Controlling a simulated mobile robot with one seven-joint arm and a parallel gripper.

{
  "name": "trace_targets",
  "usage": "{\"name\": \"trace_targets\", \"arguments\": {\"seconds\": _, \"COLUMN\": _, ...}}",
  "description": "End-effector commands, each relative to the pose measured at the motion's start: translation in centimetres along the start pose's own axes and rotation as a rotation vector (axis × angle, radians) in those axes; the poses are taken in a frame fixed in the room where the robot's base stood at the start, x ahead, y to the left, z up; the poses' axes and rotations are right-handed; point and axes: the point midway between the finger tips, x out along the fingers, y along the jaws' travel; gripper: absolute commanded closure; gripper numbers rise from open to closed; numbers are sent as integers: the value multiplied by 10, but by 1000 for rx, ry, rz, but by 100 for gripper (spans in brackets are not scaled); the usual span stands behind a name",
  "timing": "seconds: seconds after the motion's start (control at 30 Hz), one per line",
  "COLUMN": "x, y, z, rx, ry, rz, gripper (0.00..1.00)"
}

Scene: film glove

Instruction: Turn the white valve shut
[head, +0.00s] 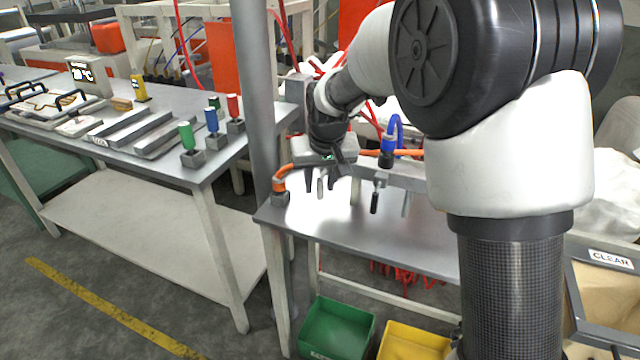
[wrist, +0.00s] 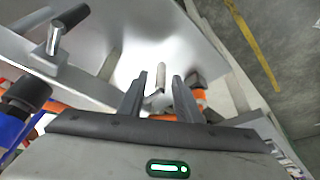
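The white valve's pale lever (wrist: 161,75) shows in the wrist view, between and just beyond my fingertips. In the head view the lever (head: 320,187) hangs small below my gripper, over the bright tabletop. My gripper (wrist: 160,88) is open, with a finger on each side of the lever and a visible gap; I cannot tell whether either finger touches it. In the head view my gripper (head: 321,178) points down in front of the pipe. The valve's body is mostly hidden behind my gripper.
A black-handled valve (head: 374,200) sits to the right on the same pipe; its handle (wrist: 70,18) shows upper left in the wrist view. An orange fitting (head: 280,188) and a blue hose (head: 392,135) flank my gripper. A grey post (head: 258,90) stands left.

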Motion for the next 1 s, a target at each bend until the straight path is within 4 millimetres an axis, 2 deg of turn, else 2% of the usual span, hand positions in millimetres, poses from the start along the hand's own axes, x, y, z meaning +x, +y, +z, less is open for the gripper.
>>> {"name": "trace_targets", "arguments": {"seconds": 0.23, "x": 1, "y": 0, "z": 0, "rx": 0, "ry": 0, "rz": 0, "gripper": 69}}
{"name": "trace_targets", "arguments": {"seconds": 0.43, "x": 1, "y": 0, "z": 0, "rx": 0, "ry": 0, "rz": 0, "gripper": 100}}
{"name": "trace_targets", "arguments": {"seconds": 0.77, "x": -2, "y": -2, "z": -1, "rx": -12, "ry": -14, "rz": 18, "gripper": 100}}
{"name": "trace_targets", "arguments": {"seconds": 1.0, "x": -5, "y": -3, "z": -2, "rx": -55, "ry": -83, "rz": 111, "gripper": 100}}
